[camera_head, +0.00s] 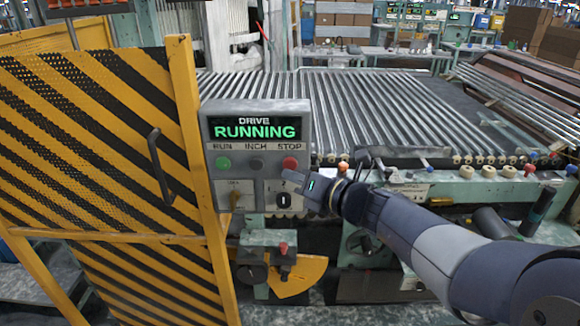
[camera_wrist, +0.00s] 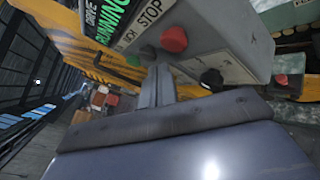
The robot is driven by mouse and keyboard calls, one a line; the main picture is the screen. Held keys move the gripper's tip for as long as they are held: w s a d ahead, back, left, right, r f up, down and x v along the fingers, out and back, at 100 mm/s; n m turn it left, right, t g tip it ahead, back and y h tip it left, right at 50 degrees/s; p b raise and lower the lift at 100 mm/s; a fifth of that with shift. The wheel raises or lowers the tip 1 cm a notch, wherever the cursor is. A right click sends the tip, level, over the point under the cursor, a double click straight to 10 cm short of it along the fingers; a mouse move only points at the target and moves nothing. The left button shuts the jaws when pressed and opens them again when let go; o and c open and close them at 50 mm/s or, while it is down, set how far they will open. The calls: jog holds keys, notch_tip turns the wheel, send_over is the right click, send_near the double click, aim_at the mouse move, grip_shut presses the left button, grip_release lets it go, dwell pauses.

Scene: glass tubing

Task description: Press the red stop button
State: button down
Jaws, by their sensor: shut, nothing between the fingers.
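The red stop button (camera_head: 290,163) is on the grey control box (camera_head: 214,190), under the word STOP. It also shows in the wrist view (camera_wrist: 173,39), ahead of the fingertips and a little right of them. In the wrist view the shut fingers (camera_wrist: 159,72) point at the box face. Whether the tips touch the box cannot be told.
A green button (camera_head: 223,163) and a grey button (camera_head: 256,164) sit left of the red one. A black knob (camera_head: 284,201) is below it. A yellow-and-black striped guard (camera_head: 90,130) stands left of the box. A roller conveyor (camera_head: 380,110) lies behind.

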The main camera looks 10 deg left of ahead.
jog(key=s, duration=0.2)
jog(key=s+d+b, duration=0.1)
jog(key=s, duration=0.1)
jog(key=shift+w, duration=0.1)
dwell(0.7)
jog(key=w+p, duration=0.2)
jog(key=p, duration=0.1)
jog(key=shift+a+r, duration=0.2)
jog(key=shift+a, duration=0.1)
jog(key=s+d+b, duration=0.1)
jog(key=s, duration=0.5)
jog(key=shift+d+f+b, duration=0.2)
jog(key=shift+f+b, duration=0.05)
jog(key=shift+b, duration=0.05)
jog(key=shift+w, duration=0.1)
